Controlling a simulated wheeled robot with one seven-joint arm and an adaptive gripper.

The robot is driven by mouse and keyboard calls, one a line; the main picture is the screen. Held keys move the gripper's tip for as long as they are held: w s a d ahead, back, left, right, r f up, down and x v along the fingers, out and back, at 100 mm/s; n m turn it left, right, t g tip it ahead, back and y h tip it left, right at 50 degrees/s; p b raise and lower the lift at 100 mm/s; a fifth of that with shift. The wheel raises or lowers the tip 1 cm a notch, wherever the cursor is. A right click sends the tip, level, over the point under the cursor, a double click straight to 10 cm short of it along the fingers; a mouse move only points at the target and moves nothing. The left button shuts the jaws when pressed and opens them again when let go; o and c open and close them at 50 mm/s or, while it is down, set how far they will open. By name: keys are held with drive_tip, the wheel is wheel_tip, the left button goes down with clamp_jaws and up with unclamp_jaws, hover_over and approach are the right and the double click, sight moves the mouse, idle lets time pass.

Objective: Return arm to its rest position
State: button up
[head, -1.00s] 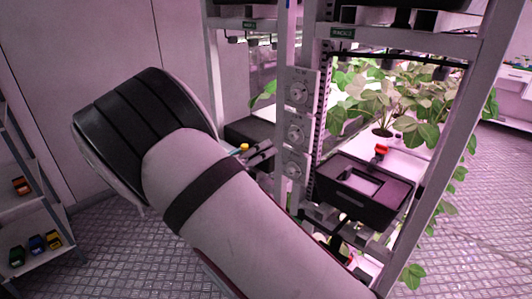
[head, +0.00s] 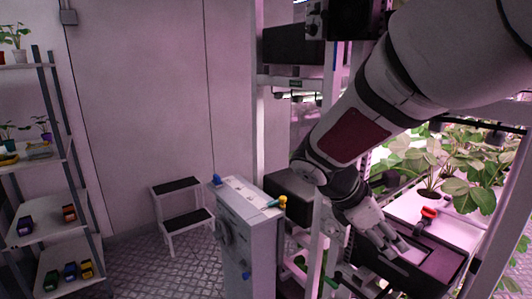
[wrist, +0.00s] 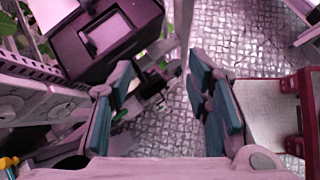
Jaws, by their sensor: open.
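My arm reaches in from the upper right of the head view. My gripper (head: 398,246) hangs at its end in front of the plant rack (head: 262,130), close to a black box (head: 440,262) on the rack. In the wrist view my gripper (wrist: 163,90) shows its blue-green finger pads wide apart, with nothing between them but a view of the patterned floor. The black box (wrist: 70,48) lies at the upper left there, beyond the left finger. I cannot tell whether any finger touches it.
A white cabinet (head: 238,215) with a yellow-tipped item on top stands left of the gripper. A step stool (head: 182,228) stands by the wall. A shelf (head: 45,228) with small coloured items is at far left. Leafy plants (head: 470,170) fill the rack's right side. Floor is clear around the stool.

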drive_tip(key=s+a+r+m+t+y, duration=0.2)
drive_tip(key=s+r+m+y, duration=0.1)
drive_tip(key=s+m, duration=0.5)
drive_tip(key=s+a+r+m+t+y, duration=0.2)
drive_tip(key=s+m+y, duration=0.3)
drive_tip(key=s+m, duration=0.4)
drive_tip(key=shift+s+a+r+y, duration=0.3)
drive_tip(key=shift+s+a+r, duration=0.2)
drive_tip(key=shift+s, duration=0.5)
